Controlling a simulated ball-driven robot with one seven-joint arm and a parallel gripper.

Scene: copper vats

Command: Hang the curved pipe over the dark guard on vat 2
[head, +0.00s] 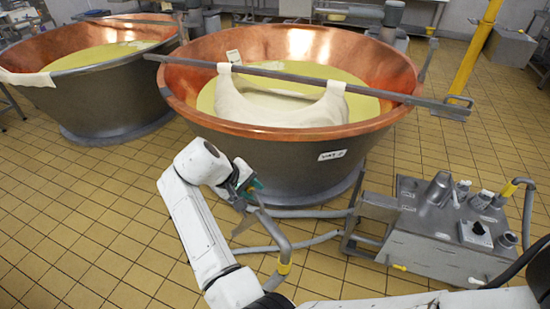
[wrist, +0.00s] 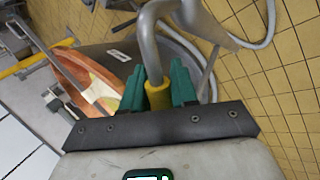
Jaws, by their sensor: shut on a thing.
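The curved pipe (head: 284,246) is grey with a yellow end and hangs below my gripper (head: 249,187) in the head view, in front of vat 2. In the wrist view my gripper (wrist: 158,92) has its green fingers shut on a yellow part of the curved pipe (wrist: 147,38), whose grey bend rises beyond them. Vat 2 (head: 290,174) has a copper rim, a dark grey outside and a white label. A dark grey bar (head: 300,79) lies across its rim; I cannot tell whether this is the dark guard. The pipe is apart from the bar.
White cloth (head: 275,106) hangs from the bar into the yellow contents. Another copper vat (head: 95,92) stands at the left. A grey machine (head: 430,222) with knobs and hoses stands at the right. A yellow post (head: 475,48) rises behind it. Tiled floor is clear at the left front.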

